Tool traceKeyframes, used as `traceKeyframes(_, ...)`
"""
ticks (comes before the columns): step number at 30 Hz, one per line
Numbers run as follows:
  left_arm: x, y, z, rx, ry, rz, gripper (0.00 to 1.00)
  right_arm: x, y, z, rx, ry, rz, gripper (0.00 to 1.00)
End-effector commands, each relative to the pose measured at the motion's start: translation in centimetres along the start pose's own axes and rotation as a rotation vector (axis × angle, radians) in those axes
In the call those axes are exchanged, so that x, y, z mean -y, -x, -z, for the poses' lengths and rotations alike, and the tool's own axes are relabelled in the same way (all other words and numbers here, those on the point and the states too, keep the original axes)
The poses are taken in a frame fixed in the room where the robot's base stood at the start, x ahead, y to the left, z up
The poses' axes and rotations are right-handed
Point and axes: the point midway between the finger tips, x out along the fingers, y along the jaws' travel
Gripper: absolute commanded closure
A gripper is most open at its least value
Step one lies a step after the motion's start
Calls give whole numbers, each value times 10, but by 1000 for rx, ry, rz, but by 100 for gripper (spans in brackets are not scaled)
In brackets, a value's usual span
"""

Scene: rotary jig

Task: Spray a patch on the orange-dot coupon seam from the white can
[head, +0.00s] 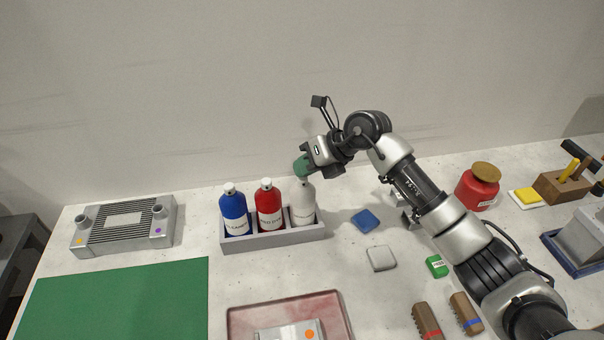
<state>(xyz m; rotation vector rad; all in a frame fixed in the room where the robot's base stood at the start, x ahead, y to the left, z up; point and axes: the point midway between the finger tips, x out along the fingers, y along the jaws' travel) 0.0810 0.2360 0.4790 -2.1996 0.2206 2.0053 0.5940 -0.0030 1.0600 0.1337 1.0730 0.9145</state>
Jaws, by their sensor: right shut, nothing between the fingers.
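The white can (303,207) stands upright at the right end of a grey rack (275,236), beside a red can (270,208) and a blue can (234,212). My right gripper (303,168) is at the top of the white can, shut and empty, with a green part at its end. It partly hides the can's top, and I cannot tell whether it touches it. The coupon (282,333) with an orange dot (309,334) lies in a reddish tray (338,306) at the front, cut off by the bottom edge. Its seam cannot be made out. My left gripper is out of view.
A green mat (120,298) lies at front left, with a grey finned part (125,225) behind it. Blue (366,220), grey (381,258) and green (437,266) pieces and two brown brushes (427,321) lie right of the tray. A red pot (476,188) stands at back right.

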Motion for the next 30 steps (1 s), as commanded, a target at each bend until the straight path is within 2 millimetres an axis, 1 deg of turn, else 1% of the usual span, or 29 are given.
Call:
traceKeyframes(13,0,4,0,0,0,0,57,-3,6,-4,0,-1,2,100)
traceKeyframes(30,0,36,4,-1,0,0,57,-31,44,-32,1,1,1,100)
